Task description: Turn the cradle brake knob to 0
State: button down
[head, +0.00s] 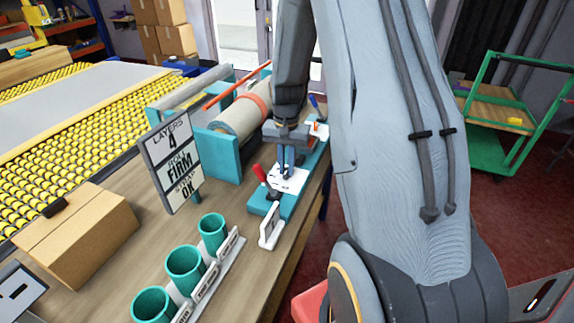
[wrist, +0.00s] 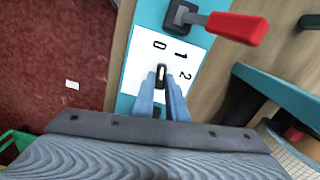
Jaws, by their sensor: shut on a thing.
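The cradle brake knob (wrist: 160,72) is a small dark knob with a pale line on its top, on a white plate (wrist: 139,62) marked 0, 1 and 2. The pale line runs nearly up and down in the wrist view, roughly in line with the 0; I cannot tell for sure which end points. My gripper (wrist: 161,88) has its two blue-grey fingers on either side of the knob and is shut on it. In the head view my gripper (head: 286,168) reaches down to the white plate (head: 291,183) on the teal base; the fingers hide the knob there.
A red-handled lever (wrist: 238,28) stands beside the plate. A wrapped roll (head: 236,122) lies in the teal cradle behind. A sign (head: 171,160) reads layers 4, roll firm, strap OK. Teal cups (head: 185,265) and a cardboard box (head: 78,235) stand on the bench.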

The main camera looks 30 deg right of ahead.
aim_at(286, 169)
jog(key=shift+n, duration=1)
jog(key=shift+w, duration=0.1)
jog(key=c, duration=1.8)
grip_release()
jog(key=shift+o, duration=0.2)
jog(key=shift+r+b, duration=0.8)
jog(key=shift+r, duration=3.15)
